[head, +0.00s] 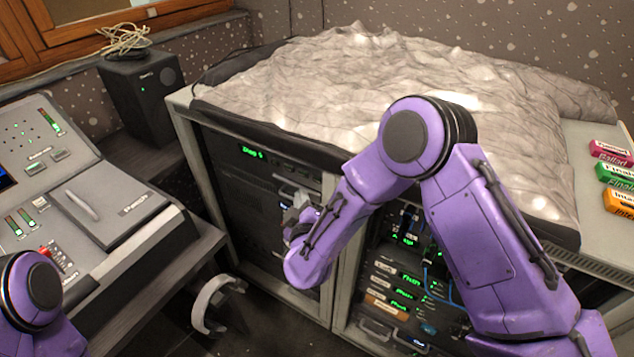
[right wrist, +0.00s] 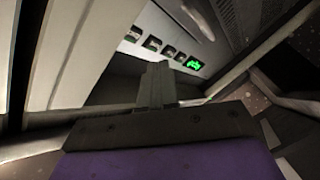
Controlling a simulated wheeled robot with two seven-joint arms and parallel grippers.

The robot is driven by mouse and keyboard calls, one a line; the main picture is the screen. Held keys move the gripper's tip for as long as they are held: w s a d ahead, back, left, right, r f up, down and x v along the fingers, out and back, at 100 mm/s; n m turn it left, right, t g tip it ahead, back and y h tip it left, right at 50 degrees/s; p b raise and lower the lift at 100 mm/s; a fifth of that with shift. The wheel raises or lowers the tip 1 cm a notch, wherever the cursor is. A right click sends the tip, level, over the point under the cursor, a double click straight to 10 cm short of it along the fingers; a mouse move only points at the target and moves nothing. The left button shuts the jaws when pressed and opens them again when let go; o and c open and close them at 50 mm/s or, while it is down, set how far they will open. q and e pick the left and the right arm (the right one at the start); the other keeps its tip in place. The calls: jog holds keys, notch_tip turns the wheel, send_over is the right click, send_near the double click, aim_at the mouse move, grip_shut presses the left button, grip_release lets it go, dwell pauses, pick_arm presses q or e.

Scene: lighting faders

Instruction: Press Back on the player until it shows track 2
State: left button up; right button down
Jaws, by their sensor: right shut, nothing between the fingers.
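In the right wrist view, a light front panel carries a row of several small dark buttons (right wrist: 153,43) beside a lit green display (right wrist: 194,64). The display's text is too small and tilted to read, and I cannot make out the button labels. My right gripper (right wrist: 155,72) is shut and empty, its fingertips just short of or in front of that row; I cannot tell whether they touch. In the head view, my right gripper (head: 290,196) is at the left rack's front, partly hidden by my wrist. My left gripper is out of view.
The left rack (head: 222,175) has a green display (head: 252,151) higher up. A second rack bay (head: 400,290) with cables is to the right. A crumpled cover (head: 400,70) lies on top. A mixing desk (head: 60,200) stands left, and a grey curved object (head: 213,303) is below.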

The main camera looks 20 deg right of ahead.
aim_at(311, 174)
jog(key=shift+w+d, duration=1.05)
jog(key=shift+d, duration=0.3)
dwell(1.1)
jog(key=shift+w+d, duration=0.25)
jog(key=shift+d, duration=0.1)
jog(key=shift+p, duration=0.3)
jog(key=shift+w+d+r, duration=0.3)
jog(key=shift+d+r, duration=0.15)
dwell(0.7)
jog(key=shift+a, duration=0.1)
jog(key=shift+s+a+f+p, duration=0.1)
jog(key=shift+s+a+p, duration=0.05)
jog(key=shift+p, duration=0.15)
jog(key=shift+f, duration=0.1)
